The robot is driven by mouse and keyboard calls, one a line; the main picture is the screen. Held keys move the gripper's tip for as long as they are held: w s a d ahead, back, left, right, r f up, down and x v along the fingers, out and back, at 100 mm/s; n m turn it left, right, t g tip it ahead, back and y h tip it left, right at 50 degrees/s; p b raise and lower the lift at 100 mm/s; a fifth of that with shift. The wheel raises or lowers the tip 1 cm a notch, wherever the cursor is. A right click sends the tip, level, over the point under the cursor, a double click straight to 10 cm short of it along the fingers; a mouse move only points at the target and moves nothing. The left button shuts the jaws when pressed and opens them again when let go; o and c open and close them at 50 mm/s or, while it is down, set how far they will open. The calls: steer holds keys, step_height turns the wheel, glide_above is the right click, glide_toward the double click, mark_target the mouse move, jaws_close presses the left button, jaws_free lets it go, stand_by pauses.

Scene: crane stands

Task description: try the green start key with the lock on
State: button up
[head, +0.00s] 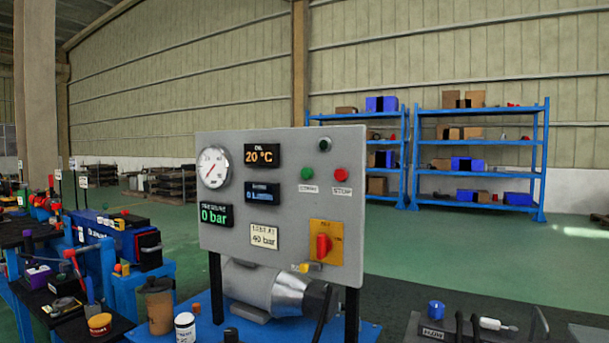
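A grey control panel (275,215) stands upright in the middle of the head view. The green start key (307,173) is a round button on its upper right part, with a small label below it. A red stop button (340,174) is to its right. Lower down is a red rotary switch (322,245) on a yellow plate (338,238). A small yellow lock (310,267) hangs at the plate's lower left; its shackle is too small to make out. My gripper is not in view.
The panel carries a round gauge (213,168) and displays showing 20 °C and 0 bar. A silver motor (262,288) sits behind its legs on a blue base. Cans (185,327) stand at front left. A bench with a blue-capped item (436,309) is at right.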

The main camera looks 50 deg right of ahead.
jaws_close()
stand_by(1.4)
